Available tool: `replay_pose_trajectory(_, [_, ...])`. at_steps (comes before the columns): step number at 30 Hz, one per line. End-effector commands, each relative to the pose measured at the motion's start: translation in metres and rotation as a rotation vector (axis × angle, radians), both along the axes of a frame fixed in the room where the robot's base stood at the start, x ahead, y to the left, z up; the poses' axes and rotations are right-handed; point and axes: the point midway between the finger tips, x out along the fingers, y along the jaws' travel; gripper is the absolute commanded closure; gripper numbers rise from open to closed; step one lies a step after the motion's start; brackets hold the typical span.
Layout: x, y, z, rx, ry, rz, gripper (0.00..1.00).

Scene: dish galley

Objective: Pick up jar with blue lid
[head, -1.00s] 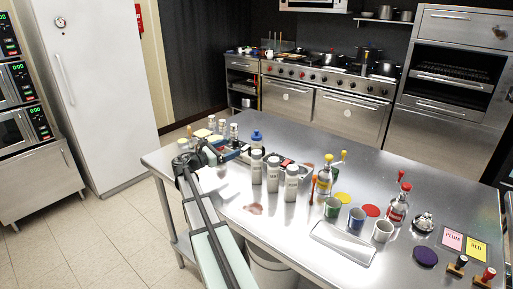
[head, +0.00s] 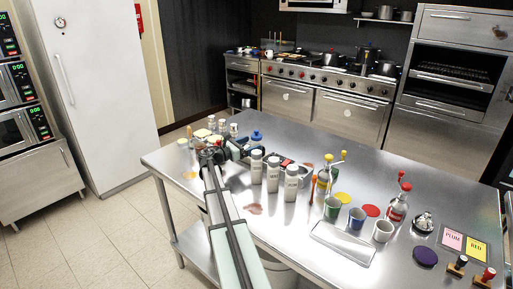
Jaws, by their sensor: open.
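A jar with a blue lid (head: 257,138) stands upright on the steel table, towards its far left part, behind the white shakers. Its lower part is partly hidden. My gripper (head: 238,148) is at the end of my arm, left of the jar and apart from it as far as I can tell. It is open. Its fingers are small and partly hidden behind my wrist.
White shakers (head: 273,174) stand close in front of the jar. Small jars (head: 222,127) stand left of it. Pump bottles (head: 325,179), mugs (head: 357,219), a tray (head: 343,244) and a bell (head: 424,222) fill the right part. The table's back strip is clear.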

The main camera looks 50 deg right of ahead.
Motion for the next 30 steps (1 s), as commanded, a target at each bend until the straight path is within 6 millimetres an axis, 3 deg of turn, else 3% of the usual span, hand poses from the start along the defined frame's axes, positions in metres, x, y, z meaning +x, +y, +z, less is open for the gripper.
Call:
replay_pose_trajectory(13, [-0.017, -0.045, 0.002, 0.000, 0.000, -0.002, 0.11])
replay_pose_trajectory(21, [-0.018, -0.048, 0.002, 0.000, 0.000, 0.000, 0.11])
replay_pose_trajectory(30, [-0.018, -0.048, 0.002, 0.000, 0.000, 0.000, 0.38])
